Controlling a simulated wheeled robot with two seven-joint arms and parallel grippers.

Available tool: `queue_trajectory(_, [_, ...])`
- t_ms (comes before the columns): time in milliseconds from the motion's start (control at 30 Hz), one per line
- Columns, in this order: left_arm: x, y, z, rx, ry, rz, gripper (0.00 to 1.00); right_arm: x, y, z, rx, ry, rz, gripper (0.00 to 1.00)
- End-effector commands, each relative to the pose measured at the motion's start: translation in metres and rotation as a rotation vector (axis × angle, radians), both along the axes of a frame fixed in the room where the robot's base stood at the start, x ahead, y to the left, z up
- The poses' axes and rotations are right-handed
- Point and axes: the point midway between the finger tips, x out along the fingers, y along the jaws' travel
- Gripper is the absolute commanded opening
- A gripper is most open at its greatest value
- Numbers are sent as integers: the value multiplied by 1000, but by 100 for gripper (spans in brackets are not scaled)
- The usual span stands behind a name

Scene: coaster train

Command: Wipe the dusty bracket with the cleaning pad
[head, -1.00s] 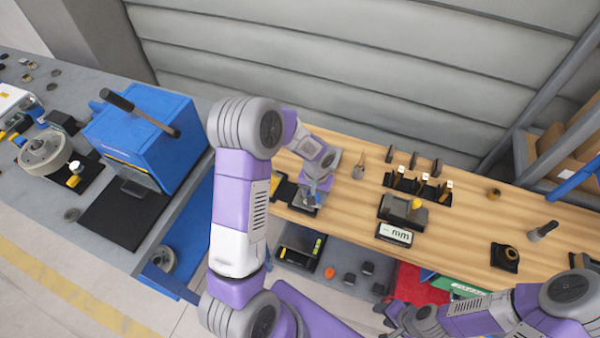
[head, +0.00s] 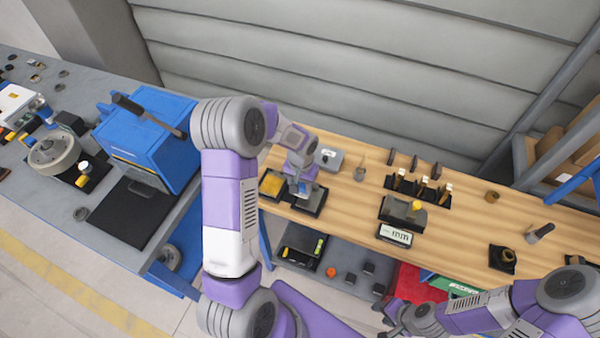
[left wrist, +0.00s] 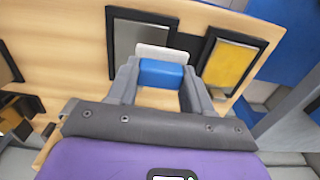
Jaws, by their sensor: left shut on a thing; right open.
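My left gripper (head: 301,186) is shut on the cleaning pad, a blue block with a pale edge (left wrist: 161,73) between its fingers in the left wrist view. It is over or just beside a black-framed tray with a grey inside (head: 312,204); I cannot tell whether the pad touches it. That tray also shows in the left wrist view (left wrist: 118,38). A grey block with a pale round spot (head: 328,159), possibly the dusty bracket, sits behind the gripper on the wooden bench. My right gripper (head: 384,322) is open and empty at the lower middle, away from these things.
A black-framed tray with a yellow inside (head: 272,184) lies beside the grey one, near the bench's left end. A small tan pot (head: 360,172), a black rack (head: 420,192) and a block with an "mm" display (head: 394,235) stand to the right. The bench front is partly clear.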

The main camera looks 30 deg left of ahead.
Motion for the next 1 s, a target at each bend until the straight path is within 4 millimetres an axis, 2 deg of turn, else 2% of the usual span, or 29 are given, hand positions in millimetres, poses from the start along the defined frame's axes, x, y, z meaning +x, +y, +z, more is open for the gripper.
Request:
queue_trajectory(100, [1, 0, 15, 1, -3, 0, 22, 0, 0, 10, 0, 0, 0, 43])
queue_trajectory(500, [2, -2, 47, 1, -3, -4, 22, 0, 0, 31, 0, 0, 0, 43])
queue_trajectory(1000, [2, -2, 47, 0, -2, -4, 22, 0, 0, 31, 0, 0, 0, 43])
